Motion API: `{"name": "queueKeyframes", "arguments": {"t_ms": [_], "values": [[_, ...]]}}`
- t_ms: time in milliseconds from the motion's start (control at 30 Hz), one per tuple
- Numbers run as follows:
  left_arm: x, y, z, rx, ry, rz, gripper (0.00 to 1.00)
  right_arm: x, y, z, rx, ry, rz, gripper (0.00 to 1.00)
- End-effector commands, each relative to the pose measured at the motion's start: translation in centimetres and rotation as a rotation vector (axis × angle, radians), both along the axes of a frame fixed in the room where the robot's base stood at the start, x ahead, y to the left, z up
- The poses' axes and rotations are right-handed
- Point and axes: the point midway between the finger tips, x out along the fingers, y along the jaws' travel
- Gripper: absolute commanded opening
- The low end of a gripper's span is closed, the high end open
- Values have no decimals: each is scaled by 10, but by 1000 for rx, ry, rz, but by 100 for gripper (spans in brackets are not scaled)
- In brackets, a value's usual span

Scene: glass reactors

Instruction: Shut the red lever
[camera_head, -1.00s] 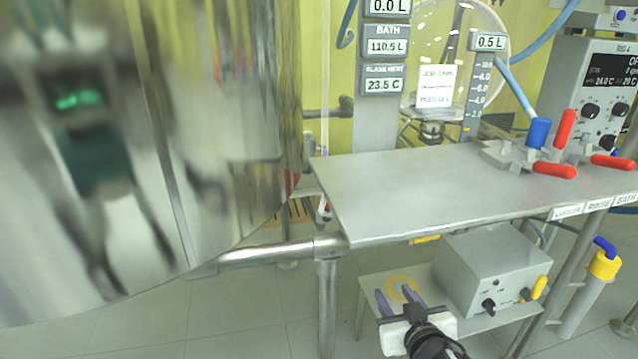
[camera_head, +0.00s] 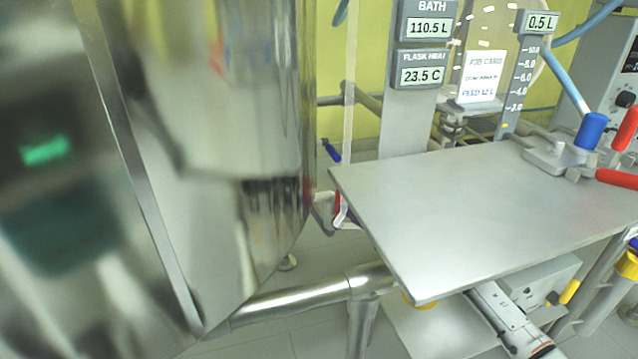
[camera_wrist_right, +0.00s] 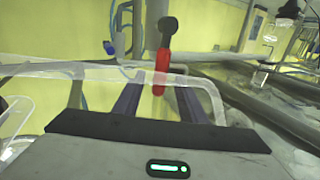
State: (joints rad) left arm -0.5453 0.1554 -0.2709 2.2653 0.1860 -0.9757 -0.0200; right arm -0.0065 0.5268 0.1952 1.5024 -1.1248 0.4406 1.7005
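A red lever (camera_wrist_right: 161,72) with a dark upper end hangs down in the right wrist view, ahead of my right gripper (camera_wrist_right: 157,90). That gripper's purple fingers are apart, one to each side of the lever in the picture; I cannot tell how far beyond them it is. In the head view a small red part (camera_head: 337,204) shows beside the shiny tank, left of the metal table; it may be this lever. My right arm goes beneath the table there, and its gripper is hidden. My left gripper is not in view.
The metal table (camera_head: 480,210) covers the space over my right arm. The shiny tank (camera_head: 285,150) fills the left side, with a pipe (camera_head: 300,297) below. Clamps with a blue handle (camera_head: 590,131) and red handles (camera_head: 617,179) stand at right. A clear tube (camera_wrist_right: 100,72) crosses the wrist view.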

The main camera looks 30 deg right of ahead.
Motion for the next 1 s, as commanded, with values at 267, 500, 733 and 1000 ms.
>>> {"name": "queueKeyframes", "arguments": {"t_ms": [267,500,733,1000], "values": [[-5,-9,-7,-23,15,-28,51,46,11,-1,0,-6,0,38],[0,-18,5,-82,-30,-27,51,81,20,-2,1,-4,-1,38],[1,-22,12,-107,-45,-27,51,95,23,-1,0,-2,-1,38],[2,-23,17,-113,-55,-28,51,95,23,0,0,-1,-1,35]]}}
